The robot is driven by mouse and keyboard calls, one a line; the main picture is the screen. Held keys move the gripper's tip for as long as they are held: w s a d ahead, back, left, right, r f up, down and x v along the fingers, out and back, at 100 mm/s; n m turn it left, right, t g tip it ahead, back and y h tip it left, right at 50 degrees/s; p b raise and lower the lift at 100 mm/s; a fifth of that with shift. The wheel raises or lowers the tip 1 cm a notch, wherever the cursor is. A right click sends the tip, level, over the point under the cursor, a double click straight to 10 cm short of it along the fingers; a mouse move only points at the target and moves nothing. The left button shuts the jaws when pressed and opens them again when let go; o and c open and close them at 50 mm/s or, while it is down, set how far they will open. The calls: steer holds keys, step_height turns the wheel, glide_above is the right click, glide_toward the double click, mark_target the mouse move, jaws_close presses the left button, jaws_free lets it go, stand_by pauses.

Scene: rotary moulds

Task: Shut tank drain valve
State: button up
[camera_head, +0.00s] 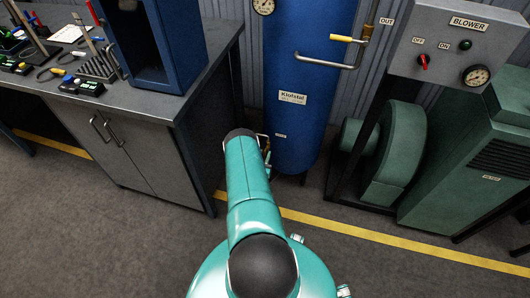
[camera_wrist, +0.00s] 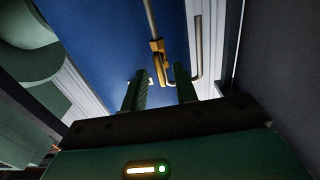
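The blue tank (camera_head: 292,125) stands upright against the back wall, and its blue side also shows in the wrist view (camera_wrist: 95,45). In the wrist view a brass valve (camera_wrist: 157,47) sits on a thin pipe (camera_wrist: 150,15) in front of the tank. My gripper (camera_wrist: 162,82) is open, its two dark green fingers apart. The valve shows between and just beyond the fingertips; I cannot tell whether they touch it. The valve's handle position is unclear. In the head view my arm hides the gripper and most of the tank's lower left fittings.
A workbench (camera_head: 125,150) with tools and a blue box (camera_head: 152,45) stands left of the tank. A green blower (camera_head: 393,155) and control panel (camera_head: 455,45) stand right. An upper pipe with a yellow-handled valve (camera_head: 341,38) leaves the tank. A grey bent pipe (camera_wrist: 196,60) stands close to my right finger.

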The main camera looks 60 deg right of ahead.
steer(key=shift+w+d, duration=0.25)
steer(key=shift+d, duration=0.85)
steer(key=shift+c, duration=0.4)
jaws_close()
steer(key=shift+m, duration=0.4)
steer(key=m, duration=0.3)
steer(key=shift+s+m, duration=0.1)
steer(key=shift+m, duration=0.3)
steer(key=m, duration=0.5)
steer(key=shift+s, duration=0.1)
steer(key=shift+f+m, duration=0.2)
steer(key=shift+m, duration=4.4)
